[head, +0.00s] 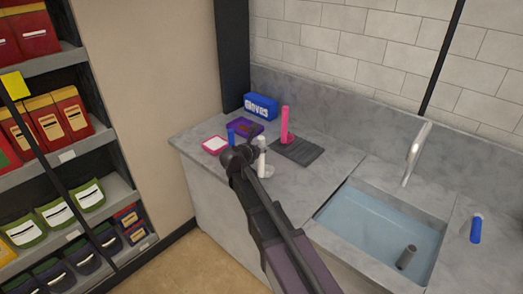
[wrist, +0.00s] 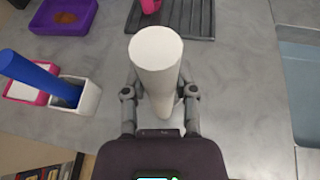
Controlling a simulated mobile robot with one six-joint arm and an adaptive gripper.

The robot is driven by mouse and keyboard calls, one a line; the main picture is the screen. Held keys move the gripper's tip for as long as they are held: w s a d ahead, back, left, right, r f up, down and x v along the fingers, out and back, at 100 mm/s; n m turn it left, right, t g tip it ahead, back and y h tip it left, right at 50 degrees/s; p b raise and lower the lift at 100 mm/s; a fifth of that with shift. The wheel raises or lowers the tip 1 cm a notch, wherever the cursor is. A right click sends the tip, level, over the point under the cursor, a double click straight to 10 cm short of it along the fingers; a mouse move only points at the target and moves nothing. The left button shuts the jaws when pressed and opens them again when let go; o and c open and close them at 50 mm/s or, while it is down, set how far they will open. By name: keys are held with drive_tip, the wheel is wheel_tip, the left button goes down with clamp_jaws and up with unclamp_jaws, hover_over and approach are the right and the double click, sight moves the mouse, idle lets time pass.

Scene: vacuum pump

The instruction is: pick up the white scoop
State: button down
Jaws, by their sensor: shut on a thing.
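The white scoop (wrist: 157,55) shows in the wrist view as a thick, pale upright cylinder between the two fingers of my gripper (wrist: 160,82). In the head view the white scoop (head: 262,158) stands upright over the grey counter, just right of my gripper (head: 250,152). I cannot tell whether its base touches the counter.
A blue handle (wrist: 38,78) leans in a small white box (wrist: 88,97) close on the left, by a pink-rimmed tray (head: 215,145). A purple tray (head: 258,128), blue gloves box (head: 261,106), pink upright scoop (head: 285,122) and dark mat (head: 303,152) lie behind. A sink (head: 385,225) is right.

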drive_tip(key=shift+r+p, duration=0.6)
drive_tip(key=shift+r, duration=0.25)
drive_tip(key=shift+r+p, duration=0.85)
approach(259, 141)
drive_tip(key=s+f, duration=0.3)
drive_tip(key=s, duration=0.2)
drive_tip(key=shift+s+f+p, duration=0.3)
drive_tip(key=shift+s+p, duration=0.05)
drive_tip(key=shift+p, duration=0.1)
